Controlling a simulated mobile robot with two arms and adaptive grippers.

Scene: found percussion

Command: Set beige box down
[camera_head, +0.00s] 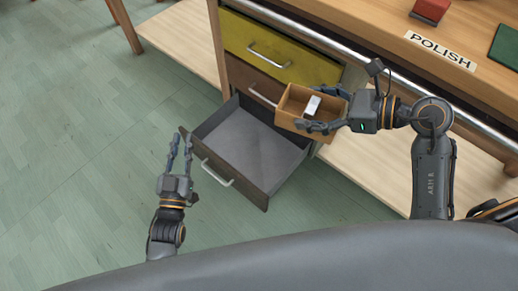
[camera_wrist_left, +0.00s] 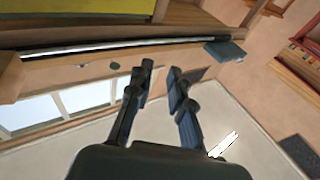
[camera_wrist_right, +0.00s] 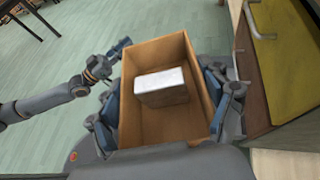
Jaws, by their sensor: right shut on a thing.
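The beige box (camera_head: 293,124) is an open-topped, tan-brown box in my right gripper (camera_head: 317,108). The gripper's fingers press on its two long sides, as the right wrist view shows with the box (camera_wrist_right: 148,58) upright. A small white block (camera_head: 312,106) lies inside the box; it also shows in the right wrist view (camera_wrist_right: 161,88). In the head view the box appears beside the right side of an open, empty drawer. My left gripper (camera_head: 180,152) is open and empty, left of the drawer; its spread fingers show in the left wrist view (camera_wrist_left: 158,82).
The open drawer (camera_head: 236,186) is grey inside with a metal handle. Above it are a shut brown drawer (camera_head: 250,83) and a shut yellow drawer (camera_head: 285,55). The wooden worktop (camera_head: 390,50) carries a red block (camera_head: 430,9), a green item (camera_head: 506,46) and a POLISH label (camera_head: 440,50).

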